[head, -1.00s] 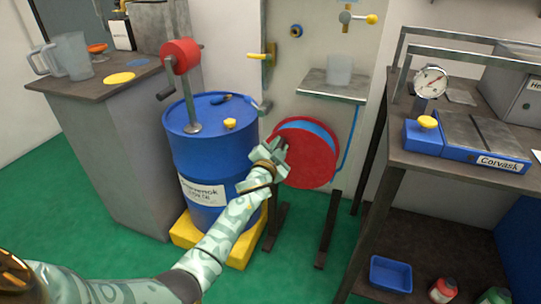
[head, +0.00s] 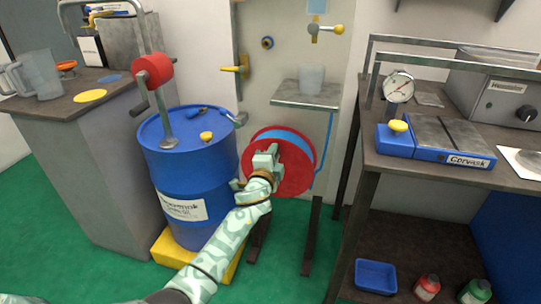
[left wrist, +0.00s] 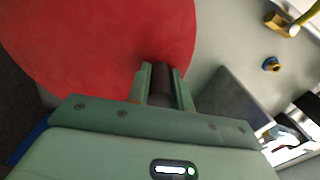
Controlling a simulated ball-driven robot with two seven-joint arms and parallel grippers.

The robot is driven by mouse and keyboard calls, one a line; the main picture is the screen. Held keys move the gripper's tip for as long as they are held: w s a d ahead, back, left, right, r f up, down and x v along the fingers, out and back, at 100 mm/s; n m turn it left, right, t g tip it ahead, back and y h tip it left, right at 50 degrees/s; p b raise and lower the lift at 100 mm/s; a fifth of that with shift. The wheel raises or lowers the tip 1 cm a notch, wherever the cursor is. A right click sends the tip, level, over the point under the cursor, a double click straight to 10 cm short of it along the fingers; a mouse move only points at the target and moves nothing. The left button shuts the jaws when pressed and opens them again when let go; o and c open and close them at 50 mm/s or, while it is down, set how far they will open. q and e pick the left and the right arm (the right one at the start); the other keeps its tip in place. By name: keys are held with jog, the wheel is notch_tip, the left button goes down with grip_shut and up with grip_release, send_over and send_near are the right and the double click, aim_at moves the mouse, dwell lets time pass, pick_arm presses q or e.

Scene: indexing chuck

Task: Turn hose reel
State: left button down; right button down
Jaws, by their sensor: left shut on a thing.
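The hose reel (head: 295,176) has red round side plates with blue hose wound between them. It stands on dark legs in front of the pale wall panel. My left gripper (head: 266,158) is at the reel's near red face, toward its upper left. In the left wrist view the red disc (left wrist: 100,40) fills the upper left, and my left gripper (left wrist: 161,85) is shut on a dark cylindrical handle (left wrist: 161,88) by the disc's edge. My right gripper is not in view.
A blue drum (head: 190,160) with a crank pump stands left of the reel on a yellow base (head: 172,249). A small shelf (head: 305,95) with a clear cup is above the reel. A workbench (head: 440,170) with a scale is at right.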

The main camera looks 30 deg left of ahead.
pick_arm(q)
jog(key=shift+d+f, duration=0.1)
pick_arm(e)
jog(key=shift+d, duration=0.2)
pick_arm(q)
jog(key=c, duration=1.3)
grip_release()
jog(key=shift+d, duration=0.1)
jog(key=shift+o, duration=0.2)
jog(key=shift+s, duration=0.2)
jog(key=p+v, duration=0.4)
jog(key=v, duration=1.2)
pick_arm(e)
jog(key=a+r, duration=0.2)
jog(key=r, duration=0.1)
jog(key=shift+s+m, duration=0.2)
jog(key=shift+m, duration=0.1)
pick_arm(q)
jog(key=shift+f, duration=0.1)
